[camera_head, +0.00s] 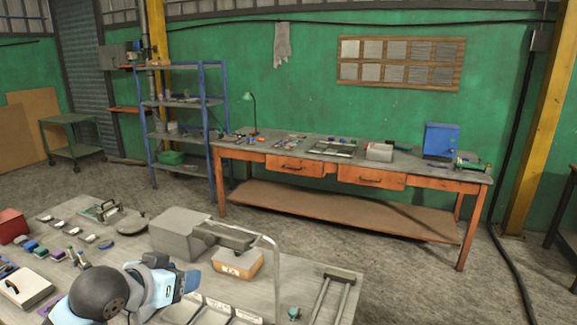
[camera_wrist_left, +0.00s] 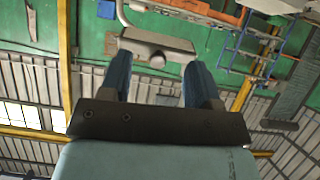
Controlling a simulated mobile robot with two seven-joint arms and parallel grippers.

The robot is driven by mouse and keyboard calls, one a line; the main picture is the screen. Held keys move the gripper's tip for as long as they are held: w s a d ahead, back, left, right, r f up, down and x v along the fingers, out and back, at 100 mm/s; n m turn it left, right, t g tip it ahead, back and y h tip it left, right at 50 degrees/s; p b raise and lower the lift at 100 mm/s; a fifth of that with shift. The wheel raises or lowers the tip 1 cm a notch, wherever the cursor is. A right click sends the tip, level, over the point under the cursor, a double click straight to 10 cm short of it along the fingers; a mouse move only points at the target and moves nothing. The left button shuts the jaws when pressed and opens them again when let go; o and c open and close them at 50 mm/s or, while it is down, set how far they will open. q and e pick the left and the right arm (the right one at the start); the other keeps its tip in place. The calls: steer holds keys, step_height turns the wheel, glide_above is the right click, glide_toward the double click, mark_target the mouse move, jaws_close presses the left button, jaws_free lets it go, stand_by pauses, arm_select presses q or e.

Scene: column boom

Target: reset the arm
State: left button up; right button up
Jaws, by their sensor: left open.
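My left arm comes in at the bottom of the head view, and its gripper (camera_head: 188,281) is above the near grey table (camera_head: 315,270). In the left wrist view the gripper (camera_wrist_left: 158,76) has its two blue fingers wide apart, with nothing held between them. A grey lamp-like head (camera_head: 225,236) on a bent metal tube stands just beyond the gripper. In the wrist view that head (camera_wrist_left: 158,45) shows beyond the fingertips, apparently apart from them. My right gripper is not in view.
An orange-and-white box (camera_head: 238,263) and a grey block (camera_head: 178,232) stand close to the gripper. Several small items lie at the table's left. A metal frame (camera_head: 330,294) lies at the right. An orange workbench (camera_head: 350,181) stands beyond open floor.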

arm_select(q)
step_height(320, 180, down, 11)
steer(key=s, duration=0.2)
steer(key=s+d+f+y, duration=0.1)
steer(key=s+d+f, duration=0.1)
steer(key=s+f, duration=1.9)
step_height(320, 180, down, 4)
steer(key=shift+s+d+r+n, duration=0.15)
steer(key=shift+d+r+n, duration=0.1)
steer(key=shift+d+n, duration=0.05)
